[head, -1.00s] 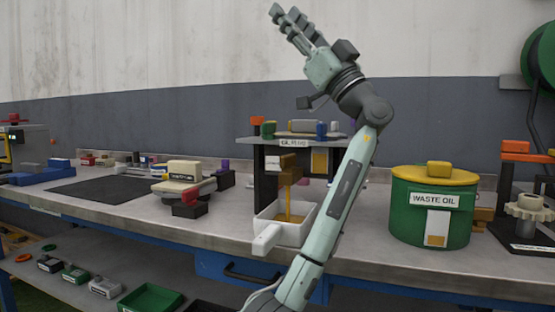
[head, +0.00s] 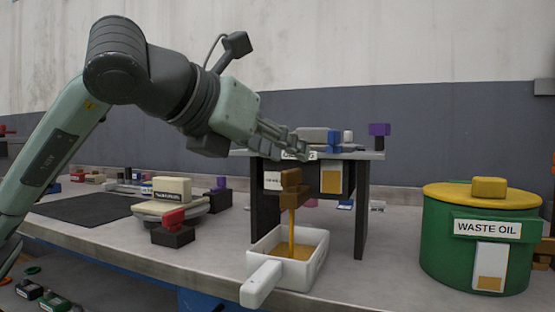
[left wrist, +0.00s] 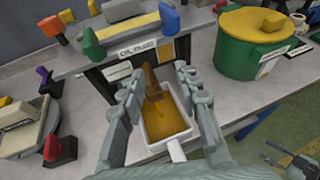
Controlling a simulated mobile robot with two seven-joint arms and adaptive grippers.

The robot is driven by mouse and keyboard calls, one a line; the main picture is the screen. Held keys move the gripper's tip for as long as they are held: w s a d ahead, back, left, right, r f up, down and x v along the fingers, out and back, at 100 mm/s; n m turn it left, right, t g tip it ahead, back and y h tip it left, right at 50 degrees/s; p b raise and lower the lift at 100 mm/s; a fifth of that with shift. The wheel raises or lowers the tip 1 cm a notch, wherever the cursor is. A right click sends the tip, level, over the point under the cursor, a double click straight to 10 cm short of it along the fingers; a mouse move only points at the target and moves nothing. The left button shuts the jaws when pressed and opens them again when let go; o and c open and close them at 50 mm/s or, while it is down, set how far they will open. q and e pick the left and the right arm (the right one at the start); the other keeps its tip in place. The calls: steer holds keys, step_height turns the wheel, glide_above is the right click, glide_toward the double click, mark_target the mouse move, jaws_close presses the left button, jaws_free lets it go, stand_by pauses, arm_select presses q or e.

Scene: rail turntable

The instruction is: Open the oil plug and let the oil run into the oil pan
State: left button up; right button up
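The brown oil plug (head: 290,188) sits under the stand labelled OIL PLUG, in the middle of the head view. A golden oil stream runs down below it into the white oil pan (head: 262,272), where oil covers the bottom. My left gripper (head: 296,143) is at the height of the stand's top, above the plug and apart from it. In the left wrist view, its two fingers (left wrist: 158,76) are spread with nothing held, and the plug and pan show beyond and between them. A grey gripper shape (left wrist: 290,158), probably my right one, shows at lower right; its fingers are unclear.
The stand (head: 362,215) has a dark leg on each side of the plug and blocks on top. A green waste oil drum (head: 440,245) with a yellow lid stands to the right. A scale-like device (head: 172,204) is to the left. Bench is clear between pan and drum.

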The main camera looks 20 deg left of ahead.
mark_target(289, 170)
arm_select(q)
steer(key=shift+y, duration=0.7)
steer(key=w+f, duration=0.1)
steer(key=w, duration=0.1)
steer(key=w+f, duration=0.1)
steer(key=w, duration=0.1)
steer(key=w+f, duration=0.2)
steer(key=shift+w+a+f, duration=0.1)
steer(key=shift+w+a, duration=0.15)
steer(key=shift+w, duration=0.1)
arm_select(e)
steer(key=shift+s+d+f+g, duration=0.55)
steer(key=shift+d+g, duration=0.05)
steer(key=shift+d, duration=0.05)
arm_select(q)
jaws_close()
